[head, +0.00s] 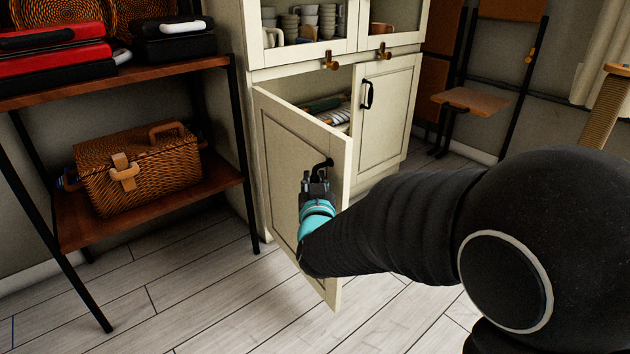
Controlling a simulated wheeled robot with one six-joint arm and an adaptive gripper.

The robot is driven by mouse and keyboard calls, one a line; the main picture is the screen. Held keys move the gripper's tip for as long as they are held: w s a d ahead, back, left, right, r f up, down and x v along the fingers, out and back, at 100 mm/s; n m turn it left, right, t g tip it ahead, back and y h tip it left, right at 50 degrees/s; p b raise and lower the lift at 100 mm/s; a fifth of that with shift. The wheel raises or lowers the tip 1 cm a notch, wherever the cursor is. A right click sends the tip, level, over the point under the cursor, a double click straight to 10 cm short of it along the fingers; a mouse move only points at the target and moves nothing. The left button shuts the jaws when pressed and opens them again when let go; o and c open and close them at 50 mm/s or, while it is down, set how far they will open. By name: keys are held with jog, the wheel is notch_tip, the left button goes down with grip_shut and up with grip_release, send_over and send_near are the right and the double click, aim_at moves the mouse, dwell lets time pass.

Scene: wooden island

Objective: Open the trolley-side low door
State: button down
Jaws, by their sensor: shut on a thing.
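The low door (284,165) on the left of the cream cabinet stands partly open, swung out from its left edge. Folded or rolled items (335,108) show on a shelf inside through the gap. My gripper (319,168) is at the dark handle (327,162) near the door's free edge and is shut on it. My arm comes in from the right and hides the lower part of the door's free side. The fingertips are small and dark here.
A trolley-like shelf rack (150,212) with a wicker basket (142,172) stands close on the left. The right low door (385,120) is shut. Cups (310,22) stand in the upper cabinet. Plank floor (215,305) in front is clear.

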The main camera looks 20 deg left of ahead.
jog(key=c, duration=1)
grip_release()
jog(key=shift+a+r, duration=0.15)
jog(key=shift+s, duration=0.1)
jog(key=v, duration=1.2)
